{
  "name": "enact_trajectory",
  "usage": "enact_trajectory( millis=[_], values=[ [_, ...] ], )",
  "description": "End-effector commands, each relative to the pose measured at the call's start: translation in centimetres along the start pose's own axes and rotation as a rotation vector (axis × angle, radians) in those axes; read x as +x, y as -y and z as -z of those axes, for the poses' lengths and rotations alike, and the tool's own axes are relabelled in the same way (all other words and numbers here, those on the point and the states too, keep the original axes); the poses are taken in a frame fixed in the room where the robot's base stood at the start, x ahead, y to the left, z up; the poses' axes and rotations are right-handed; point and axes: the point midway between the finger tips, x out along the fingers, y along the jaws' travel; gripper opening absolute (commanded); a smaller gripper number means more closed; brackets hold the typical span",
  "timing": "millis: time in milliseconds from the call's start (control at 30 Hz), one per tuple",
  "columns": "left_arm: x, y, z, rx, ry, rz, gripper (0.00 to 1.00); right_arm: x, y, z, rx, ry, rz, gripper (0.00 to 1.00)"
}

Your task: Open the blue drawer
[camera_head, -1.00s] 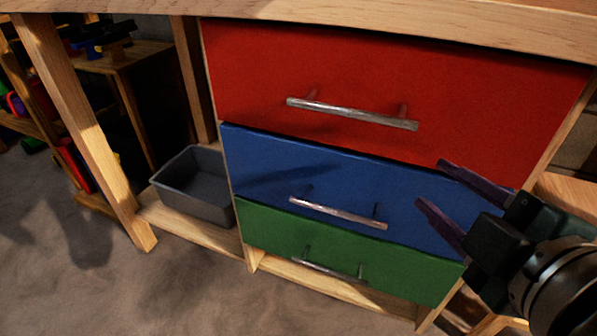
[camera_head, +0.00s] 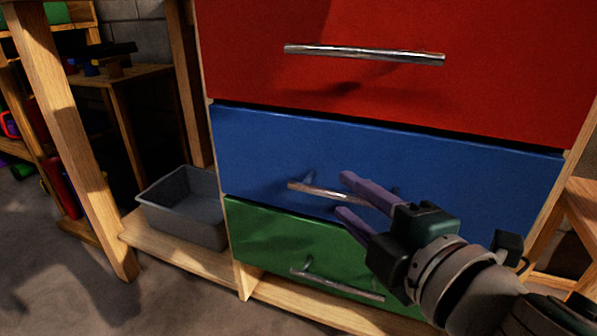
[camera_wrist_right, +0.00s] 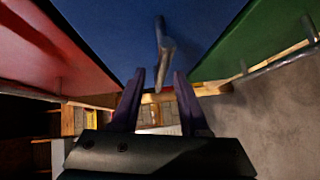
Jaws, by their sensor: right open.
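The blue drawer (camera_head: 270,150) is the middle one of a stacked drawer unit, with a dark gap along its top edge. Its metal bar handle (camera_head: 312,191) runs across its front, partly hidden behind my right gripper. My right gripper (camera_head: 343,195) is open, its two purple fingers at the handle, one higher and one lower. In the right wrist view, the handle (camera_wrist_right: 162,42) lines up with the space between the open fingertips (camera_wrist_right: 159,74). I cannot tell whether the fingers touch it. My left gripper is not in view.
The red drawer (camera_head: 380,95) with its handle (camera_head: 365,54) is above, and the green drawer (camera_head: 270,235) with its handle (camera_head: 335,285) is below. A grey bin (camera_head: 185,205) stands on a low wooden shelf to the left. Floor in front at the left is clear.

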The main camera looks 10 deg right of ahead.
Motion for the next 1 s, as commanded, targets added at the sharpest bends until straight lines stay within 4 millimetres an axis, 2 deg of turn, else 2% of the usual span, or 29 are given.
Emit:
enact_trajectory(
  millis=[167, 467, 867, 1000],
  values=[
    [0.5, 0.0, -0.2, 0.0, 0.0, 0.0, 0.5, 1.6, 0.1, 0.0, -0.001, 0.001, 0.0, 0.45],
    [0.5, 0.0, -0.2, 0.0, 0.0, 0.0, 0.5, 1.9, 0.0, 0.0, 0.0, 0.001, 0.001, 0.45],
    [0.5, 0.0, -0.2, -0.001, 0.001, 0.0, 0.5, 1.9, 0.0, 0.0, 0.001, 0.001, 0.001, 0.02],
    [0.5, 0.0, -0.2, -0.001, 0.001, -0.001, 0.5, 1.9, 0.0, 0.0, 0.001, 0.001, 0.001, 0.0]
  ],
)
